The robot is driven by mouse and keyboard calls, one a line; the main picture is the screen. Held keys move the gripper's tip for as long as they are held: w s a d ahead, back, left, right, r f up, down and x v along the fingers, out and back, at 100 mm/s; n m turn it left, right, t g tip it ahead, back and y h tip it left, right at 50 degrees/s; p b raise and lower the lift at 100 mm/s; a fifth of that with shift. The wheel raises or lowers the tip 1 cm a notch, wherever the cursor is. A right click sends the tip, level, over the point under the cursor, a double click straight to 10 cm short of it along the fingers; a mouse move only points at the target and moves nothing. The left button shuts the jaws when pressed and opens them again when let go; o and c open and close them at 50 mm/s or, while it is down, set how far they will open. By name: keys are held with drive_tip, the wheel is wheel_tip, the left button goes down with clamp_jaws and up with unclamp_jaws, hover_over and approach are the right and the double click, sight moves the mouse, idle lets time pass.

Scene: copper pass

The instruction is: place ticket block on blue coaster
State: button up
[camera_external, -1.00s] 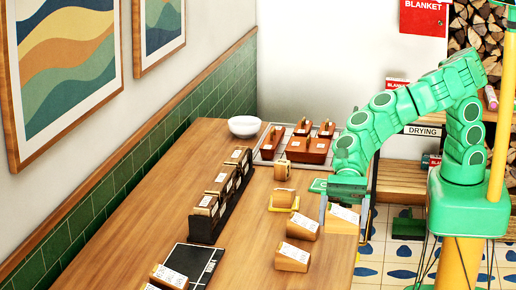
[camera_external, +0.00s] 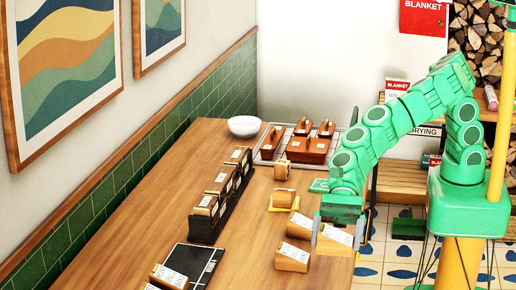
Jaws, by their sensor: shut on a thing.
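My gripper (camera_external: 338,232) is over the table's right edge, pointing down, with its fingers on either side of a ticket block (camera_external: 336,238). The block is a tan wedge with a white printed face, and my gripper is shut on it. Whether it touches the table below is hard to tell. Two similar wedge blocks stand just left of it, one (camera_external: 299,226) close to the left finger and one (camera_external: 291,257) nearer the camera. I cannot make out a blue coaster; it may be hidden behind my gripper or the blocks.
A yellow coaster (camera_external: 271,207) bears a tan block (camera_external: 283,198). A green coaster (camera_external: 318,185) lies behind my gripper. A black rack (camera_external: 209,228) of blocks, a black mat (camera_external: 205,258), a tray (camera_external: 267,153) of brown blocks and a white bowl (camera_external: 244,126) stand on the table (camera_external: 170,190).

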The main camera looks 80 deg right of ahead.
sight(328, 254)
drive_tip(key=shift+w+a+f, duration=0.35)
drive_tip(key=shift+a+f, duration=0.05)
drive_tip(key=shift+a, duration=0.3)
drive_tip(key=shift+w+a+f, duration=0.35)
drive_tip(key=shift+a, duration=0.35)
drive_tip(key=shift+w+a+f, duration=0.35)
drive_tip(key=shift+a+f, duration=0.2)
drive_tip(key=shift+f, duration=0.25)
drive_tip(key=shift+w+a+f, duration=0.3)
drive_tip(key=shift+a+f, duration=0.25)
drive_tip(key=shift+f, duration=0.25)
drive_tip(key=shift+w+a+f, duration=0.35)
drive_tip(key=shift+a+f, duration=0.2)
drive_tip(key=shift+f, duration=0.25)
drive_tip(key=shift+a+f, duration=0.1)
drive_tip(key=shift+w+a+f, duration=0.15)
drive_tip(key=shift+a+f, duration=0.05)
drive_tip(key=shift+f, duration=1.6)
drive_tip(key=shift+f, duration=0.1)
drive_tip(key=o, duration=0.8)
drive_tip(key=shift+v, duration=6.05)
